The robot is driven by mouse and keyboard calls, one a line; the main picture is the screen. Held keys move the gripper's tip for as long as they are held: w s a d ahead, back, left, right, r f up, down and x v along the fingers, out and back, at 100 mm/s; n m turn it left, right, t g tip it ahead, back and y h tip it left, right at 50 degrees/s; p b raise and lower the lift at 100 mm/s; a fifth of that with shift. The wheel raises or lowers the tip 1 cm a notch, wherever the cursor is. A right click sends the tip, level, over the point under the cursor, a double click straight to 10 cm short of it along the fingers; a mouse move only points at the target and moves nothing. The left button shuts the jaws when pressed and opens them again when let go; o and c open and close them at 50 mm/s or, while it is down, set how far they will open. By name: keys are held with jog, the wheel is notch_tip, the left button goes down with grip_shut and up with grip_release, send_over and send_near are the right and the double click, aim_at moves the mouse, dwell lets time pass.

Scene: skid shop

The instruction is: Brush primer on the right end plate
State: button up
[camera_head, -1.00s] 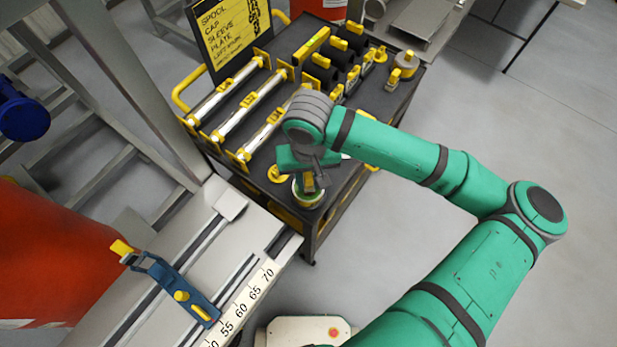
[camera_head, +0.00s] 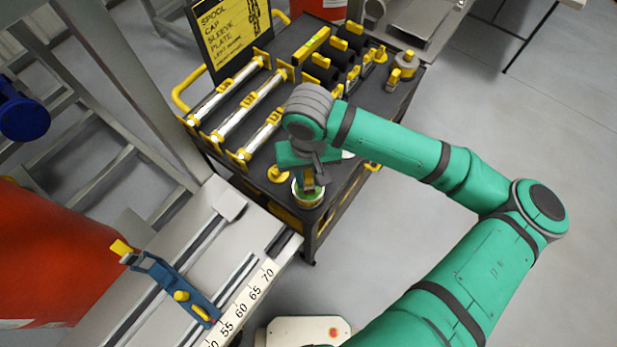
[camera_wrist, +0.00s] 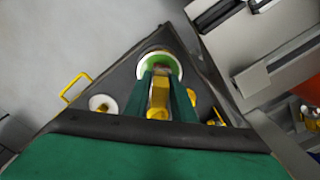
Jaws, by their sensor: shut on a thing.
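My gripper (camera_head: 310,180) points down over the near corner of the black cart, and it also shows in the wrist view (camera_wrist: 165,88). Its green fingers are shut on a yellow-handled brush (camera_wrist: 159,96). The brush's lower end is at the mouth of a pale-rimmed pot (camera_head: 307,203) with green inside; the pot is also in the wrist view (camera_wrist: 142,55). The bristles are hidden, so I cannot tell how deep they sit. I cannot pick out the right end plate for certain.
The cart (camera_head: 345,190) holds silver rods (camera_head: 247,103) with yellow ends, black parts and a lettered board (camera_head: 228,30). A steel bench with a ruler (camera_head: 248,300) and a blue clamp (camera_head: 172,285) is at lower left. An orange drum (camera_head: 50,255) stands beside it.

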aim_at(309, 174)
jog(key=shift+r, duration=2.8)
